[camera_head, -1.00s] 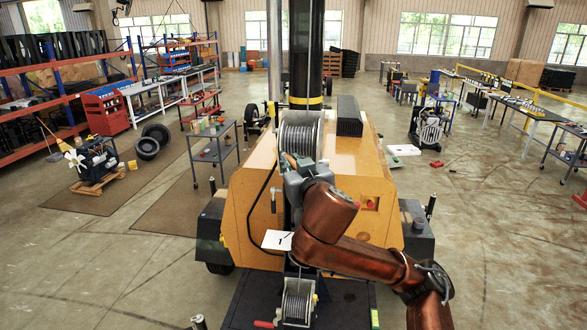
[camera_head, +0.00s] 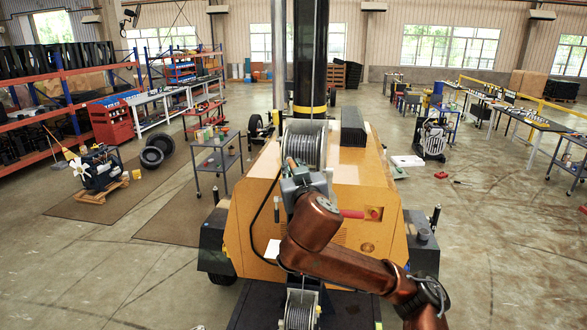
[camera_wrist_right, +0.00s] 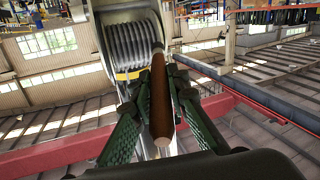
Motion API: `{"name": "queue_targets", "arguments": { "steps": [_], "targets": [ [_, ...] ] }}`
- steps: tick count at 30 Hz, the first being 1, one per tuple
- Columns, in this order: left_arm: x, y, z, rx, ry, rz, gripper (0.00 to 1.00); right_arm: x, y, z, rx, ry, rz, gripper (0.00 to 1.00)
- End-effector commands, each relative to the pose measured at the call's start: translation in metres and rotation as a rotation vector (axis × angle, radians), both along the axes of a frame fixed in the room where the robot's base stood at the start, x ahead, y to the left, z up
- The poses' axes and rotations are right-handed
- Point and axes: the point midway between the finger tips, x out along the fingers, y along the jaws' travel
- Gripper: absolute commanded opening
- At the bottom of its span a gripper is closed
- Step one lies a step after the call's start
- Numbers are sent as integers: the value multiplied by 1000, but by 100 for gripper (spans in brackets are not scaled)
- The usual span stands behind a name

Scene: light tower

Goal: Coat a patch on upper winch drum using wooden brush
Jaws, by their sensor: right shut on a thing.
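The upper winch drum (camera_head: 305,143), wound with grey cable, sits on top of the orange light tower body (camera_head: 345,190). It also shows in the wrist view (camera_wrist_right: 132,52) at the upper left. My right gripper (camera_head: 299,178) is just in front of and below this drum. In the wrist view its green fingers (camera_wrist_right: 160,105) are shut on the wooden brush (camera_wrist_right: 161,95). The brush's brown handle points away toward the drum's right side. Its far end is small, and I cannot tell whether it touches the drum. My left gripper is not in view.
A black mast (camera_head: 310,60) rises behind the drum, and a dark box (camera_head: 352,126) stands to its right. A lower winch (camera_head: 300,312) is at the bottom, partly hidden. A grey cart (camera_head: 217,160) stands left of the tower.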

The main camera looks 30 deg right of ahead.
Motion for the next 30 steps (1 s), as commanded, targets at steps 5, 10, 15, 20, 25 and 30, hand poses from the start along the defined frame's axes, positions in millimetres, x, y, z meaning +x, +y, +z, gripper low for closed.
{"name": "queue_targets", "arguments": {
  "steps": [5, 10, 15, 20, 25, 30],
  "targets": [
    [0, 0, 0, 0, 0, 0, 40, 2, -2, 0, 1, 0, 0, 0],
    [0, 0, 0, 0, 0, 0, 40, 5, -4, 0, 1, 0, 0, 0],
    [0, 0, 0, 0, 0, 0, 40, 7, -6, 0, 1, 0, -1, 0],
    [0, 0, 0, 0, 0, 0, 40, 10, -8, 0, 1, 0, 0, 0],
    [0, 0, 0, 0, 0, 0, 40, 12, -10, 0, 0, 0, 0, 0],
    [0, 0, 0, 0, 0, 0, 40, 13, -11, 0, 0, 0, 0, 0]
  ]
}}
